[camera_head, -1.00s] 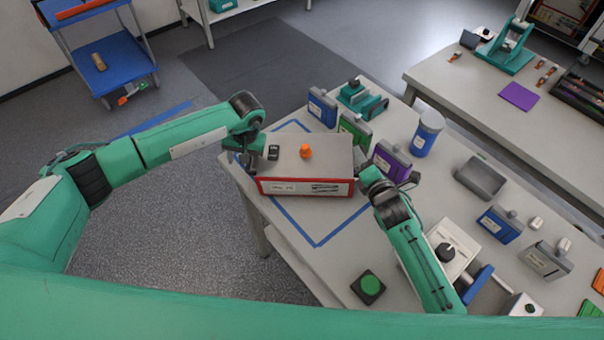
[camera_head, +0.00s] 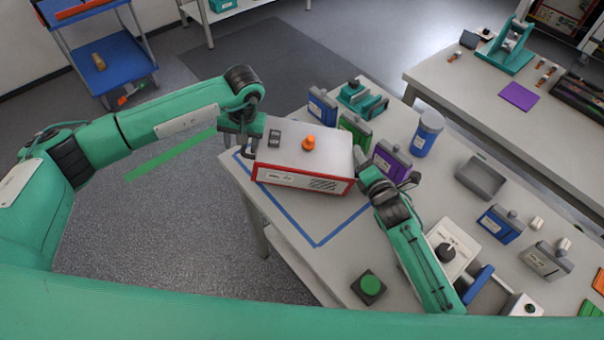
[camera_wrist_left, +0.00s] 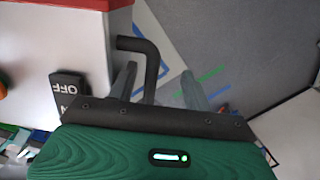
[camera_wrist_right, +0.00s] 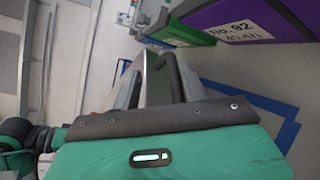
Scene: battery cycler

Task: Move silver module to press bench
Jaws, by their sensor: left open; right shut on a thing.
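The silver module (camera_head: 545,262), a grey box with a dark grey top, stands near the right end of the near table, apart from both grippers. The press bench (camera_head: 440,82) is the table at top right, with a teal press (camera_head: 507,52) on it. My left gripper (camera_head: 247,146) is open at the left side of a grey-and-red box (camera_head: 300,182); in the left wrist view the dark handle (camera_wrist_left: 152,50) stands between its fingers. My right gripper (camera_head: 364,172) is shut on the handle (camera_wrist_right: 176,75) at the box's right side.
Another blue module (camera_head: 499,224), a grey tray (camera_head: 481,177) and a blue cylinder (camera_head: 427,133) stand farther right. A green button (camera_head: 369,288) is at the front.

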